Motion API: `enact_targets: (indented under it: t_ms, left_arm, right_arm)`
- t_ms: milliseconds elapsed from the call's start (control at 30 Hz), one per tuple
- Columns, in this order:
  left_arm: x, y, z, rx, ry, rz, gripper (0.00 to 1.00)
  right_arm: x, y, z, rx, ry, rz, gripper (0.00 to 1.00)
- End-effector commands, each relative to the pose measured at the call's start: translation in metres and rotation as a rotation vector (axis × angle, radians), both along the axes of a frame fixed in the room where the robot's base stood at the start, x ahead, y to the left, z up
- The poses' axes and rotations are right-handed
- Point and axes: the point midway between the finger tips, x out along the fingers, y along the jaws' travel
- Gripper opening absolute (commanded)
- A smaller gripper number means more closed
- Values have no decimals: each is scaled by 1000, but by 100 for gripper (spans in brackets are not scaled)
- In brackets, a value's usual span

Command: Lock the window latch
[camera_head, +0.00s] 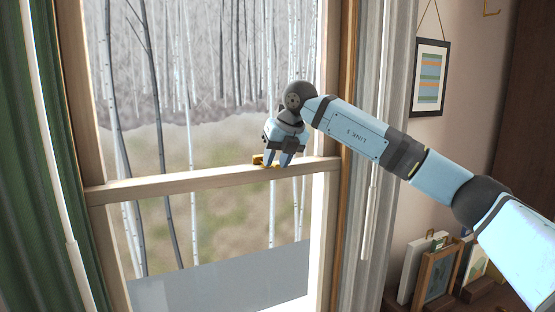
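The window (215,183) fills the left and middle of the head view, with a wooden rail running across it. A small gold latch (258,159) sits on top of this rail, right of its middle. My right gripper (277,160) comes down over the latch from above, with its fingertips at the latch. The fingers are spread apart, and the latch shows at and just left of them. I cannot tell whether they touch it. Part of the latch is hidden behind the fingers. My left gripper is not in view.
A green curtain (35,150) hangs at the left and a grey curtain (395,100) at the right of the window. A striped framed picture (430,77) hangs on the right wall. Several frames (438,275) lean on a surface at the lower right, below my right arm.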

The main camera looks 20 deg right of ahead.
Motion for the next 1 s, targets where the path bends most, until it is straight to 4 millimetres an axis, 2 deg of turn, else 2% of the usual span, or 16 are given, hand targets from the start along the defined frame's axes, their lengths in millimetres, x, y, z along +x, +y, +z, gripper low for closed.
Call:
enact_targets:
  t_ms: [300, 433, 567, 800, 1000]
  left_arm:
    - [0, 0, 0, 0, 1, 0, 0]
    - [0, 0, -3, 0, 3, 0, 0]
    - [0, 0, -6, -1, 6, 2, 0]
    - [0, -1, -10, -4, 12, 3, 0]
    - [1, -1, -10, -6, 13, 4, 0]
  right_arm:
    - [0, 0, 0, 0, 2, 1, 39]
    - [-4, -2, 9, 1, 0, 1, 39]
    - [-13, -6, 31, 0, -2, 2, 39]
    - [-35, -16, 81, 0, -2, 1, 39]
    - [-48, -22, 113, 0, -1, 1, 39]
